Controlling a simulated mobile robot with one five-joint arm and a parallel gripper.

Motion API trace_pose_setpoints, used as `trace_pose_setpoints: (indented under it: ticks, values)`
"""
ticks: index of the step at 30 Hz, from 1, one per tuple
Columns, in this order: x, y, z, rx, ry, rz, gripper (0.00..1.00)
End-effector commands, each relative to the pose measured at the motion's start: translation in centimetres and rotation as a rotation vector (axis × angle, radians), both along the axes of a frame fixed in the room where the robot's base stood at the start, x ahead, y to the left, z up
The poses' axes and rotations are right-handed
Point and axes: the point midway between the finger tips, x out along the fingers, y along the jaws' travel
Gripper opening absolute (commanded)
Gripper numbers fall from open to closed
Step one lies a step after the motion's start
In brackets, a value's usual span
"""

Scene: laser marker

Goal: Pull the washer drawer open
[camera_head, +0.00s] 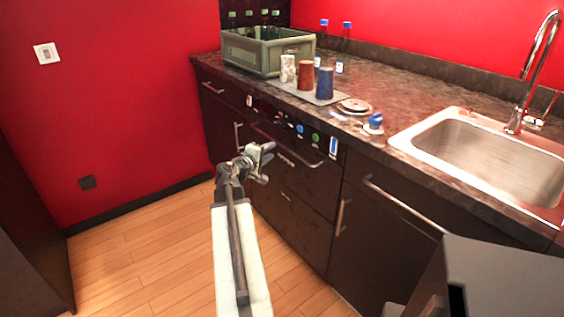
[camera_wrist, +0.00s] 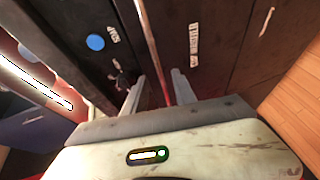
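The washer drawer front (camera_head: 297,153) is a dark panel under the counter, with a blue dot and a green dot along its top. Its long metal handle (camera_head: 313,163) runs across it. The drawer looks closed. My gripper (camera_head: 266,160) is in front of the handle's left part in the head view. In the wrist view my gripper (camera_wrist: 159,88) has its two fingers apart, and the handle bar (camera_wrist: 155,42) runs between them in the picture. Whether the fingers touch the bar cannot be told. The blue dot with a SOAP label shows on the left there.
The counter (camera_head: 385,95) holds a green crate (camera_head: 262,55), three cups, bottles and a sink (camera_head: 485,150). Other cabinet handles (camera_head: 405,205) stick out to the right and left. Wooden floor (camera_head: 150,245) is clear at left.

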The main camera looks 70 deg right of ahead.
Motion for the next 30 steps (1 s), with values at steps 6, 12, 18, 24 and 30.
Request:
trace_pose_setpoints:
  ticks: [6,12,18,24,30]
  values:
    - [-0.4,-0.6,0.1,-0.006,0.009,-0.002,0.33]
    - [-0.7,-3.1,-0.4,-0.005,0.008,-0.003,0.33]
    - [-1.4,-6.8,-1.2,-0.005,0.007,-0.005,0.33]
    - [-1.7,-7.9,-1.3,-0.005,0.006,-0.002,0.33]
    - [-1.7,-7.9,-1.2,-0.005,0.006,-0.002,0.16]
